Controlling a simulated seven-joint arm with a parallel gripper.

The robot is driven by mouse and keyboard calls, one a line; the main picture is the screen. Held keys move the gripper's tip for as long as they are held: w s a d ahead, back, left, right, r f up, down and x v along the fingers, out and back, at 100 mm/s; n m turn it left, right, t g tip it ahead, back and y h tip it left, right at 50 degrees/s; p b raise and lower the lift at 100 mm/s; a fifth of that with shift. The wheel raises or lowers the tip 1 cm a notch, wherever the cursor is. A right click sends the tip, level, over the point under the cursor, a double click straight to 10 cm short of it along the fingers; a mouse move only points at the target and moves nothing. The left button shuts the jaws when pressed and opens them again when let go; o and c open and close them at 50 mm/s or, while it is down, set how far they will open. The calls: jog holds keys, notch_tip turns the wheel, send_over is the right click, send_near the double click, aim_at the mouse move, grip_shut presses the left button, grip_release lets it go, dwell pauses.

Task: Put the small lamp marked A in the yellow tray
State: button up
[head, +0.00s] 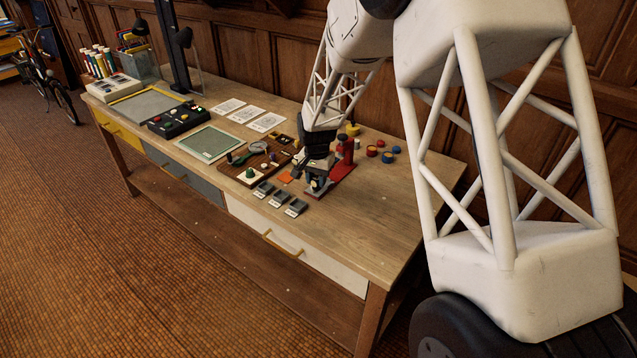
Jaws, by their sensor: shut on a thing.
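My gripper (317,184) is low over the right half of the workbench, beside a red stand with a long red base (347,158). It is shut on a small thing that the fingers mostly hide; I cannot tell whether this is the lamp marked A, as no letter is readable. A flat grey panel with a yellow rim (117,100) lies at the far left of the bench and may be the yellow tray.
Several small grey blocks (280,198) lie along the front edge, left of my gripper. A brown board with small parts (240,174) is behind them. Red, blue and yellow round pieces (388,156) lie to the right. The bench's right front is clear.

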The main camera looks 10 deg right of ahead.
jog(key=w+a+r, duration=0.1)
jog(key=w+a, duration=0.3)
jog(key=w, duration=0.8)
jog(key=w+a+r, duration=0.1)
jog(key=w+a, duration=0.3)
jog(key=w, duration=0.9)
jog(key=w+a+r, duration=0.1)
jog(key=w+a, duration=0.3)
jog(key=w, duration=0.8)
jog(key=shift+w, duration=0.35)
jog(key=shift+f, duration=0.1)
jog(key=shift+f, duration=1.9)
jog(key=shift+f, duration=0.85)
dwell(0.7)
jog(key=o, duration=1)
